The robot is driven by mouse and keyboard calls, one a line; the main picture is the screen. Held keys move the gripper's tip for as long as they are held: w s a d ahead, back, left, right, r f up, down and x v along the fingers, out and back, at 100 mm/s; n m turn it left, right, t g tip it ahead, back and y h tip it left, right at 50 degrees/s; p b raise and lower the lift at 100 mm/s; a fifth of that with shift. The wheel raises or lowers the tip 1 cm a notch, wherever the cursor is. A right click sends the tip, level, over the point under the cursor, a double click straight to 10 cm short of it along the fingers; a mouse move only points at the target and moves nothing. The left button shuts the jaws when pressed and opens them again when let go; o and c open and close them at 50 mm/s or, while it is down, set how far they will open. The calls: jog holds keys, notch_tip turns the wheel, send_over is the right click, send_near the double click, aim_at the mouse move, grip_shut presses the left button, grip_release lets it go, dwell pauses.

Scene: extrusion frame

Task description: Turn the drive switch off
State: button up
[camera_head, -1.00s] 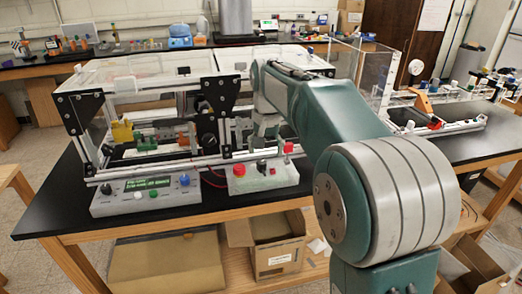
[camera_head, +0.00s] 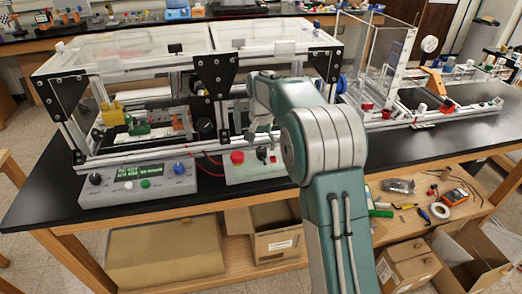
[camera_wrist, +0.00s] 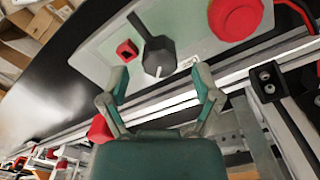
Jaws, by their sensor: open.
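A pale control box (camera_head: 245,174) stands at the front of the bench. It carries a round red button (camera_head: 237,157), a dark switch (camera_head: 261,153) and a small red square part (camera_head: 273,159). In the wrist view the dark switch (camera_wrist: 158,56) has a faceted base and a short lever with a light tip; it sits between the red square part (camera_wrist: 127,50) and the red button (camera_wrist: 236,17). No label can be read. My gripper (camera_wrist: 162,80) is open and empty, its fingertips to either side of the switch's lever end. I cannot tell whether they touch it. It also shows above the box in the head view (camera_head: 262,136).
An aluminium extrusion frame (camera_head: 215,75) with clear panels stands behind the box. A larger control box (camera_head: 138,184) with a green display and knobs is to the left. A clear-walled apparatus (camera_head: 378,60) stands to the right.

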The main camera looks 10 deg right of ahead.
notch_tip(320, 180, down, 2)
jog(key=shift+d+f, duration=0.1)
jog(key=shift+f, duration=0.15)
jog(key=shift+a, duration=0.2)
grip_shut()
